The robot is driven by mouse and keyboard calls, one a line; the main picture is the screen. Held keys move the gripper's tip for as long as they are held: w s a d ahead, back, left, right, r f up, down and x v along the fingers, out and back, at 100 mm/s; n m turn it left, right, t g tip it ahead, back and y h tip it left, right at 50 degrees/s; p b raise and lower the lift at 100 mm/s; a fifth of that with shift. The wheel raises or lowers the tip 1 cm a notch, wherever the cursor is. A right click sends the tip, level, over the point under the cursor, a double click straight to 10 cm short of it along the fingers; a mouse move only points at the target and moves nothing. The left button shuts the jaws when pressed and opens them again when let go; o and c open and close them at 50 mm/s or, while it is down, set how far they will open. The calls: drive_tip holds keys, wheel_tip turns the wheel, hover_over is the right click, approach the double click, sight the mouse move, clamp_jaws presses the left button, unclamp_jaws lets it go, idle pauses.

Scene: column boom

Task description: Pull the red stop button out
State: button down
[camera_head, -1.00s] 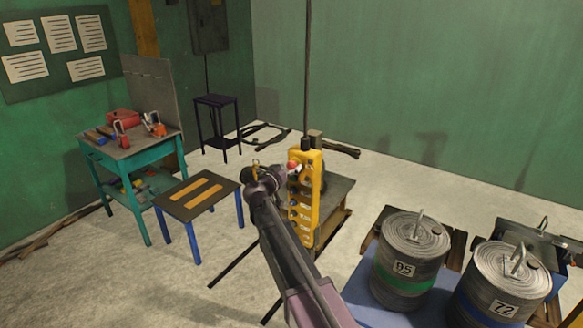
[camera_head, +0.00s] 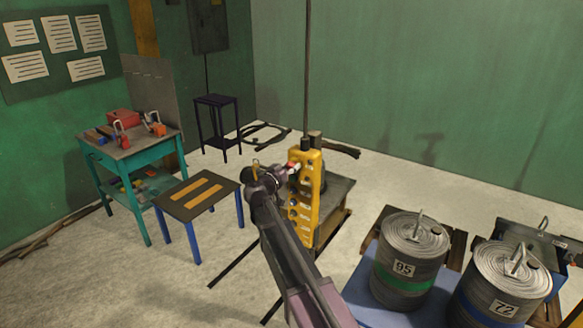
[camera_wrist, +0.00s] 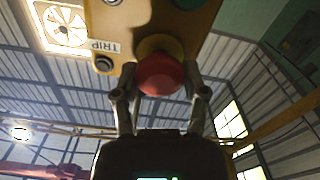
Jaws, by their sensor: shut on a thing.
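The red stop button (camera_wrist: 161,75) is a round red knob on the yellow control pendant (camera_head: 306,192), which hangs upright from a cable. In the wrist view the pendant's face (camera_wrist: 150,20) fills the top, with a "TRIP" label left of the button. My gripper (camera_wrist: 160,92) is shut on the red button, one finger on each side of it. In the head view my gripper (camera_head: 285,172) reaches the upper left face of the pendant, and only a bit of red shows there. The button's stem is hidden in the wrist view.
Behind the pendant stands a low table (camera_head: 338,190). A small blue-legged table (camera_head: 172,207) and a teal workbench (camera_head: 102,152) are at the left. Open floor lies between them.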

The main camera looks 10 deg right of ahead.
drive_tip(key=shift+s+a, duration=0.2)
drive_tip(key=shift+s, duration=0.05)
drive_tip(key=shift+c, duration=0.6)
unclamp_jaws()
drive_tip(key=shift+s+a, duration=0.15)
drive_tip(key=v, duration=1.1)
drive_tip(key=shift+s+a, duration=0.25)
drive_tip(key=shift+a, duration=0.05)
